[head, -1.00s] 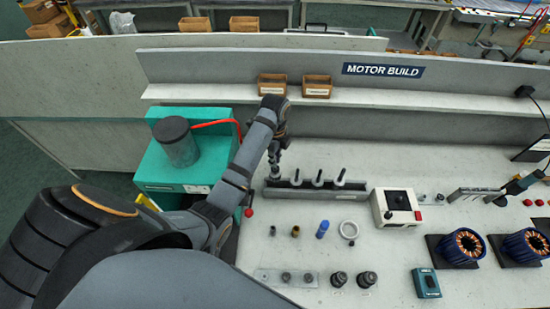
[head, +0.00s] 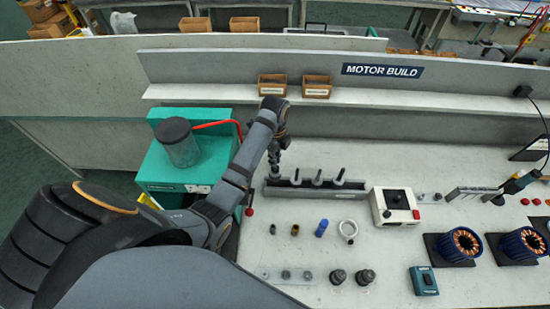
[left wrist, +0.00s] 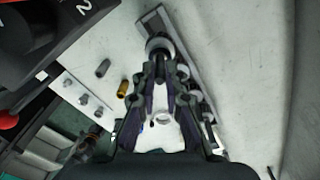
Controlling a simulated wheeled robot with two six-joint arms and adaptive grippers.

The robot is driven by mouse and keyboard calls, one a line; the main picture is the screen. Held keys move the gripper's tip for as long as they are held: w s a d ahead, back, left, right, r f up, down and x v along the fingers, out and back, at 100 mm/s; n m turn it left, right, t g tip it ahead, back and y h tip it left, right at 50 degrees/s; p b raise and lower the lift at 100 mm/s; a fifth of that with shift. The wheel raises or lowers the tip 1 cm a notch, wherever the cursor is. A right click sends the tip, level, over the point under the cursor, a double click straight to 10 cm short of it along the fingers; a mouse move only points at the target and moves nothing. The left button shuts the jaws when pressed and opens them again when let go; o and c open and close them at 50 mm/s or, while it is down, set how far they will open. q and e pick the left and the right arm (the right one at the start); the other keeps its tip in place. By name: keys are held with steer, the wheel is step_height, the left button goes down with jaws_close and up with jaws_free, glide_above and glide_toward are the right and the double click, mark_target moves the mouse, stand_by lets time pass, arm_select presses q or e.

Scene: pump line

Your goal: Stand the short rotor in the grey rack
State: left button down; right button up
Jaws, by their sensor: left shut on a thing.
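My left gripper (head: 275,166) is over the rack's left end, pointing down. It is shut on a dark grey, round part, apparently the short rotor (left wrist: 158,44), which shows between the fingertips in the left wrist view. In that view the rack (left wrist: 182,30) runs beneath and past the fingers (left wrist: 161,62). The rotor's lower end is hidden, so I cannot tell whether it is seated in the rack. My right gripper is not in view.
In front of the rack stand a dark cylinder (head: 273,229), a brass one (head: 295,230), a blue one (head: 321,228) and a pale ring (head: 348,230). A white box (head: 394,206) stands just right of the rack. A teal machine (head: 176,165) is at left.

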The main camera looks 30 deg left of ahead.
mark_target(275, 170)
arm_select(q)
steer(key=shift+f, duration=0.55)
stand_by(0.5)
steer(key=shift+f, duration=0.4)
stand_by(0.5)
steer(key=shift+f, duration=1.4)
steer(key=shift+f+b, duration=0.15)
steer(key=shift+b, duration=0.15)
steer(key=c, duration=1.3)
jaws_free()
steer(key=shift+c, duration=0.2)
steer(key=shift+o, duration=0.4)
steer(key=shift+o, duration=0.8)
